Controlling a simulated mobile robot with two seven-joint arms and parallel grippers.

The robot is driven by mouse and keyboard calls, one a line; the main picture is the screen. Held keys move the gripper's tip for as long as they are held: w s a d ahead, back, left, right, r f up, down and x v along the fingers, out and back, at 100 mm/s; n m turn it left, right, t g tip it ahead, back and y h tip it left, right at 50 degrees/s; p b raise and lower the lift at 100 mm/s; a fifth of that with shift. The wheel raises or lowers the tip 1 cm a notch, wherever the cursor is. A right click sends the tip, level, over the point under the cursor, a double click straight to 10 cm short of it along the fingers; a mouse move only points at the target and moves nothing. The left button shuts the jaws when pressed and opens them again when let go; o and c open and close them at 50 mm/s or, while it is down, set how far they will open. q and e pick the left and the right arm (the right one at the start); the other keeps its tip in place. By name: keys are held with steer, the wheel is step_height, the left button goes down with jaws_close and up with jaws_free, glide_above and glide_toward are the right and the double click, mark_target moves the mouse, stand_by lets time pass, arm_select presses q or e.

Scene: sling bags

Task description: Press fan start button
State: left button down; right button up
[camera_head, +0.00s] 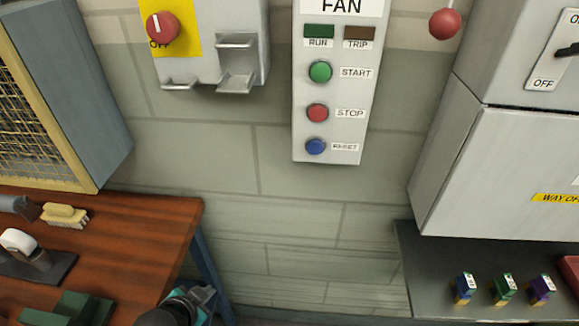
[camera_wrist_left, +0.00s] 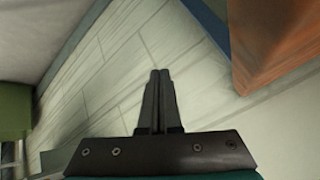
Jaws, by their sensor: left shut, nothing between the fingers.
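The fan control panel (camera_head: 330,90) is a pale upright box on the wall in the head view, with a FAN label at its top. Its green START button (camera_head: 320,71) sits above the red STOP button (camera_head: 317,112) and the blue RESET button (camera_head: 316,146). My left gripper (camera_head: 207,296) is low in the head view, beside the wooden bench's right end, well below and left of the panel. In the left wrist view its two dark fingers (camera_wrist_left: 160,75) are together with nothing between them. The panel does not show in the wrist view. My right gripper is not seen.
A wooden bench (camera_head: 150,225) with a brush (camera_head: 64,215) and tools stands at left. A grey box with a red knob (camera_head: 163,27) hangs left of the panel. At right, a grey cabinet (camera_head: 500,170) is above a shelf (camera_head: 420,265) with small coloured blocks. The wall below the panel is clear.

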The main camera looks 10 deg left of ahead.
arm_select(q)
steer(key=w+d+r+m+t+h+p, duration=0.1)
steer(key=w+r+m+t, duration=0.15)
steer(key=r, duration=0.65)
steer(key=w+d+r+m+t+h+p, duration=0.15)
steer(key=w+r+m, duration=0.25)
steer(key=r, duration=0.6)
steer(key=s+d+r+m+h+p, duration=0.1)
steer(key=d+r+m+h, duration=0.2)
steer(key=r, duration=0.5)
steer(key=s+d+r+m+h+p, duration=0.2)
steer(key=r+m, duration=0.4)
steer(key=r, duration=0.3)
steer(key=s+d+r+m+h+p, duration=0.2)
steer(key=d+r+m+h, duration=0.2)
steer(key=r, duration=0.5)
steer(key=shift+s+d+t+h, duration=0.25)
steer(key=shift+d+t+h, duration=0.2)
steer(key=shift+d, duration=0.35)
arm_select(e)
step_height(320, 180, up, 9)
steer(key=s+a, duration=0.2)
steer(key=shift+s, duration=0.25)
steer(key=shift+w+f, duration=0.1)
arm_select(q)
steer(key=shift+w+f, duration=0.1)
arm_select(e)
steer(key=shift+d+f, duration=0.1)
